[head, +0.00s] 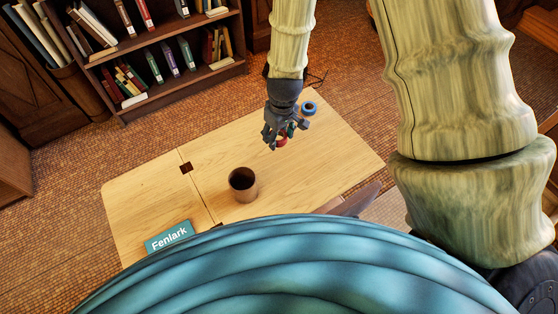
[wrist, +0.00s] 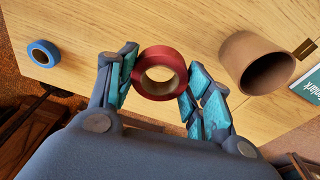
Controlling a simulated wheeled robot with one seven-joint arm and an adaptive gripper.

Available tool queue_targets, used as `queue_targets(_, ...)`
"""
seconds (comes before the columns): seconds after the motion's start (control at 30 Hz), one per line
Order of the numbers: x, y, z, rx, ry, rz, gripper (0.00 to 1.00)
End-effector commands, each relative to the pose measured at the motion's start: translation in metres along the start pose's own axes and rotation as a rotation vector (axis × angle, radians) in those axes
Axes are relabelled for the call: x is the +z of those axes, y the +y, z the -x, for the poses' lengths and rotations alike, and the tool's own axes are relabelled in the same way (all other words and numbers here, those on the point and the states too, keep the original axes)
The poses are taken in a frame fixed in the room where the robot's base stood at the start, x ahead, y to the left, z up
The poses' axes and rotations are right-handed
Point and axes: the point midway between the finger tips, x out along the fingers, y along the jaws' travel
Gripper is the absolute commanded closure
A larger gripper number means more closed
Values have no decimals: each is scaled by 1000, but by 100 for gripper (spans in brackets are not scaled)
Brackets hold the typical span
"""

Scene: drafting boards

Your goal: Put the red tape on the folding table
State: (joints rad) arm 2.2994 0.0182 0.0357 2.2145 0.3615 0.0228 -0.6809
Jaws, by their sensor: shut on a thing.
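The red tape (wrist: 160,55), a roll with a pale core, sits between the two teal-padded fingers of my gripper (wrist: 160,85) in the wrist view. My gripper is shut on it from both sides. In the head view my gripper (head: 280,138) hangs over the right part of the folding table (head: 335,160), with the red tape (head: 282,142) partly hidden by the fingers. The table is light wood with a seam across it; it also fills most of the wrist view (wrist: 205,25). I cannot tell whether the tape touches the tabletop.
A blue tape roll (head: 309,108) lies near the table's far edge. A brown cup (head: 243,184) stands by the seam. A teal "Fenlark" sign (head: 169,236) is at the near left. A bookshelf (head: 150,55) stands behind. The tabletop's left part is mostly clear.

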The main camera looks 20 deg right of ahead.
Motion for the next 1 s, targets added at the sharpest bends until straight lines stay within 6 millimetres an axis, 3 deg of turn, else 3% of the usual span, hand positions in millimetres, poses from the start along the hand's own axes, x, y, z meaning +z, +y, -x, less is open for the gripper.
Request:
queue_targets(0.03,7,2,-18,-8,0,45,68)
queue_targets(0.2,22,8,-42,-28,2,215,68)
queue_targets(0.4,36,13,-59,-47,7,370,68)
queue_targets(0.6,41,14,-65,-56,11,443,68)
queue_targets(0.77,25,9,-66,-56,11,454,68)
queue_targets(1.0,-20,-4,-75,-56,10,452,68)
